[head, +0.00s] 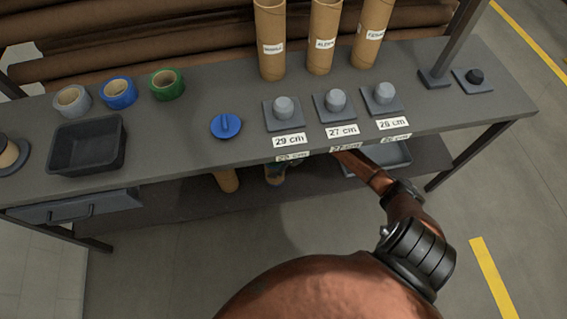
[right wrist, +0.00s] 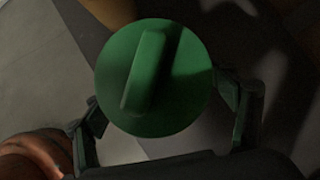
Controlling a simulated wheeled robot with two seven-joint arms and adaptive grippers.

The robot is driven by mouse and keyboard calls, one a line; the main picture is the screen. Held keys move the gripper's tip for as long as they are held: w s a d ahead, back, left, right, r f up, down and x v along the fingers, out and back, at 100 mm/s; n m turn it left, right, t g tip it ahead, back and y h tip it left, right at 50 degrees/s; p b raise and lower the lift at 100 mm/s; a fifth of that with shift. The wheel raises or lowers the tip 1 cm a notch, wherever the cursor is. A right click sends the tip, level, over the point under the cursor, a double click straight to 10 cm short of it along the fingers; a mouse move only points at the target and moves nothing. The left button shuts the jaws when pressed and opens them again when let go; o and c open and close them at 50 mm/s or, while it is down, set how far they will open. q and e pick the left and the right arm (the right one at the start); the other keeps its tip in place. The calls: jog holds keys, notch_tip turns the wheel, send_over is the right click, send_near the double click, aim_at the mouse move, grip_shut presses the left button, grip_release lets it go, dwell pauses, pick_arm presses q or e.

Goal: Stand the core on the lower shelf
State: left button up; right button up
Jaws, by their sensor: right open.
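My right arm reaches in under the table, and the gripper is mostly hidden there in the head view. In the right wrist view, my right gripper (right wrist: 165,92) is open, its fingers on either side of a round green cap (right wrist: 180,90) with a raised bar. I cannot tell whether they touch it. My left gripper is not in view.
The tabletop (head: 215,165) holds three tall labelled cores (head: 270,60), grey pegs on square bases with length labels, a blue cap (head: 226,126), tape rolls (head: 118,93) and a dark tray (head: 88,145). A grey tray (head: 385,157) sits lower right. A drawer (head: 75,208) hangs left.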

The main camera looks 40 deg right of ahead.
jog(key=shift+s+d+r+p, duration=0.3)
jog(key=shift+s+d, duration=0.05)
jog(key=shift+s, duration=0.15)
jog(key=shift+s+d+r+p, duration=0.3)
jog(key=shift+s+d, duration=0.05)
jog(key=shift+s, duration=0.15)
pick_arm(q)
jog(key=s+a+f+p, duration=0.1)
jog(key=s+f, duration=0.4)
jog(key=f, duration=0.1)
jog(key=shift+p, duration=0.3)
pick_arm(e)
jog(key=s+d, duration=0.6)
jog(key=s, duration=0.2)
jog(key=shift+s, duration=0.15)
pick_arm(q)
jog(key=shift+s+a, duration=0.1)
